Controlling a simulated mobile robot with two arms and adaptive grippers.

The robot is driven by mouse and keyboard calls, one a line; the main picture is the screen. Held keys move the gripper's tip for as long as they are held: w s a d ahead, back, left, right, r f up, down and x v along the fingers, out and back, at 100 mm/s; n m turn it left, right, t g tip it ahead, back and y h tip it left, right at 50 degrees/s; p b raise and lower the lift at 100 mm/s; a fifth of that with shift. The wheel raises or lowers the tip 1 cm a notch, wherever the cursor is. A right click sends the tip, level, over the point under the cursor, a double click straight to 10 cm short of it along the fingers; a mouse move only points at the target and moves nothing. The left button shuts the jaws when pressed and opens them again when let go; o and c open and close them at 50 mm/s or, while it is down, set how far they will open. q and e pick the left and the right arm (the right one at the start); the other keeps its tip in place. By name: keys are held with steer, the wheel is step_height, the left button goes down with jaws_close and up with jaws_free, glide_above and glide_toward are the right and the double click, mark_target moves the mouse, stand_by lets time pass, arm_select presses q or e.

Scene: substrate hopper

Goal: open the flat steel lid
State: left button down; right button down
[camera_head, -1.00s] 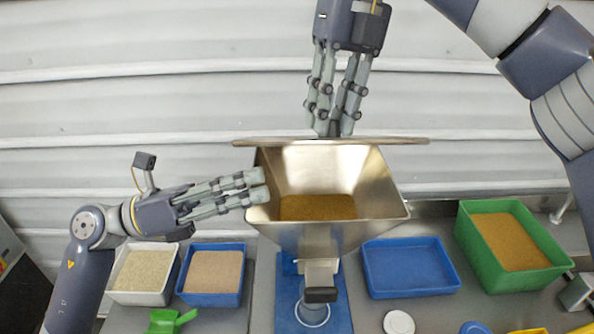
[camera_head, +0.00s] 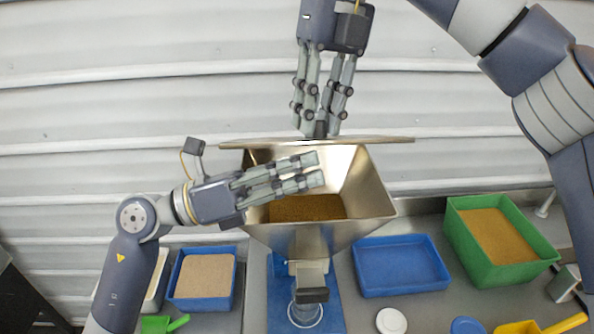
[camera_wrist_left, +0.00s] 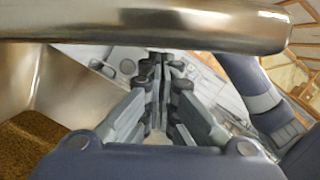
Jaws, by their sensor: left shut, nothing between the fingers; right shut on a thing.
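My left gripper (camera_head: 320,171) is shut and empty, stretched across the hopper's mouth in front of the lid. Its closed fingers also show in the left wrist view (camera_wrist_left: 160,62), below a thick, shiny steel edge. Brown substrate (camera_head: 300,208) lies inside the hopper.
A blue tray of tan material (camera_head: 235,278) stands left of the hopper, beside a partly hidden pale tray. An empty blue tray (camera_head: 400,265) and a green bin (camera_head: 455,235) stand right. A white round lid (camera_head: 391,321) lies in front.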

arm_select(q)
steer(key=shift+w+a+r, duration=0.1)
steer(key=shift+w+r, duration=0.15)
steer(key=shift+r, duration=0.55)
arm_select(e)
steer(key=shift+f, duration=0.1)
steer(key=c, duration=1.3)
jaws_free()
arm_select(q)
steer(key=shift+w, duration=0.1)
